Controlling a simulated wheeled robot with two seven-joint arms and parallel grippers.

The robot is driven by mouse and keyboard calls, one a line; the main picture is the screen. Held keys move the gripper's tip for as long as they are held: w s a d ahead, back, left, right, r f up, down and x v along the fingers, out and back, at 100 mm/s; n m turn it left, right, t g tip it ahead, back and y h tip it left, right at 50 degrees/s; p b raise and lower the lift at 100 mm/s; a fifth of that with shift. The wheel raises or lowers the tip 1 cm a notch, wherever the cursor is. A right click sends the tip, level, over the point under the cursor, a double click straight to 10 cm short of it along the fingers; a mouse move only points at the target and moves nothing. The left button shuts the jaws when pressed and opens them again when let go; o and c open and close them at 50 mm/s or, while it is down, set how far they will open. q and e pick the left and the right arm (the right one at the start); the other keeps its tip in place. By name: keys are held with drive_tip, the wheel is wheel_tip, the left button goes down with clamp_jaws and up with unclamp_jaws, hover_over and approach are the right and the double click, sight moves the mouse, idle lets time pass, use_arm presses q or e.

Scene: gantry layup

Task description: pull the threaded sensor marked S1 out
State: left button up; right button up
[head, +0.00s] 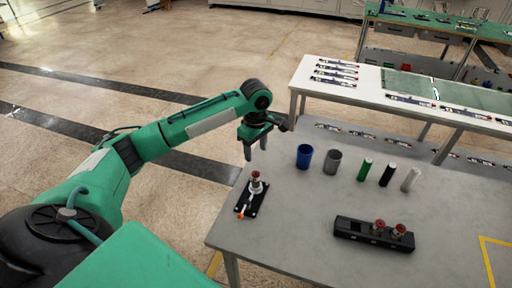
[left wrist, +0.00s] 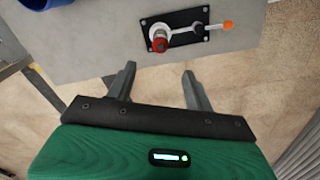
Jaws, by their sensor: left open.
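A sensor with a red and silver top (head: 256,178) stands in a small black plate (head: 246,205) near the left edge of the grey table; it also shows in the left wrist view (left wrist: 160,44). Two similar red-topped sensors (head: 379,226) (head: 399,231) stand in a long black block (head: 350,233). No S1 marking is readable on any of them. My left gripper (head: 256,153) is open and empty, above and behind the plate near the table edge. My right gripper is not in view.
A blue cup (head: 304,156), a grey cup (head: 332,161) and green (head: 364,170), black (head: 387,174) and white (head: 410,179) cylinders stand along the back of the grey table (head: 300,215). A white table (head: 370,84) with several small parts is behind. The table between plate and block is clear.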

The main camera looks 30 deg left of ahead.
sight(256, 172)
use_arm(q)
wheel_tip(256, 172, down, 13)
drive_tip(key=shift+f+p, duration=0.1)
drive_tip(key=shift+p, duration=0.9)
clamp_jaws()
